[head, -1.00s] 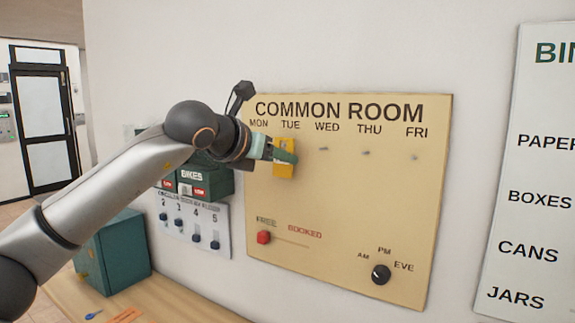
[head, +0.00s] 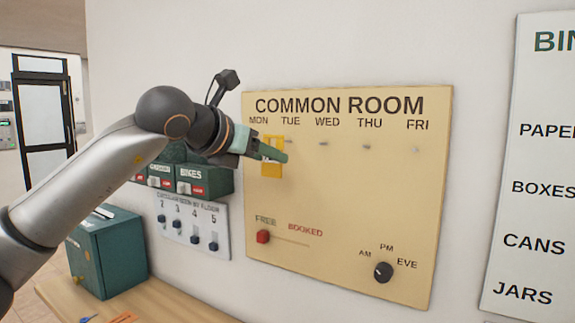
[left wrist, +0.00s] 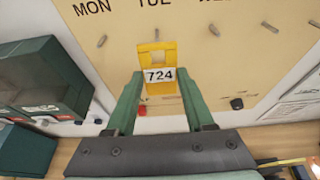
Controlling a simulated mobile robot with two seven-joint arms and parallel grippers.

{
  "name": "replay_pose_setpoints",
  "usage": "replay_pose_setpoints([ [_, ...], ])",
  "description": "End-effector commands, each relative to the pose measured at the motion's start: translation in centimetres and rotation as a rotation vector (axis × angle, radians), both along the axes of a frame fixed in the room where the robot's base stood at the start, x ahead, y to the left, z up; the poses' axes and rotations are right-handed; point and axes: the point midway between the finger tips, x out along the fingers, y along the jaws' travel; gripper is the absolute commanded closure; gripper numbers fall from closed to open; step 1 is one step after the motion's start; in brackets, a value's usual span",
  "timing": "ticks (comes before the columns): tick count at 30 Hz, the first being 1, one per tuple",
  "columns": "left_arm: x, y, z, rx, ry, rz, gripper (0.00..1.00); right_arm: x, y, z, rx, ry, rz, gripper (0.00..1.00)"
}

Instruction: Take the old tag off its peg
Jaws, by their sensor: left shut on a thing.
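The old tag (head: 267,169) is a yellow plate with a window near its top. It shows the number 724 in the left wrist view (left wrist: 159,87). My left gripper (head: 270,154) is shut on it, with green fingers on both sides of the tag (left wrist: 154,96). The tag appears held in front of the cream board, apart from the pegs. The peg under TUE (head: 289,142) shows bare to the right of the tag in the head view, and just above its top in the left wrist view (left wrist: 157,34). My right gripper is not in view.
The COMMON ROOM board (head: 350,205) has bare pegs under WED (head: 323,144), THU and FRI, a red slider (head: 263,236) and a black knob (head: 383,272). Green boxes (head: 205,180) and a switch panel (head: 195,229) are at left. A teal box (head: 118,257) stands on the wooden counter.

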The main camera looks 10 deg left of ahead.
Motion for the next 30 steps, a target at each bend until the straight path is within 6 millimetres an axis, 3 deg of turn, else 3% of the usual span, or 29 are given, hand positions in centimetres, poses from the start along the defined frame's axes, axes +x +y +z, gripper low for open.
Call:
replay_pose_setpoints([
  [18, -4.5, 1.8, -0.2, 0.000, -0.002, 0.000, 0.95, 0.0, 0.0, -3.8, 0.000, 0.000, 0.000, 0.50],
  [30, -4.8, 2.0, 0.0, 0.000, 0.000, 0.000, 0.95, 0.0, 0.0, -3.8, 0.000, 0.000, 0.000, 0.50],
])
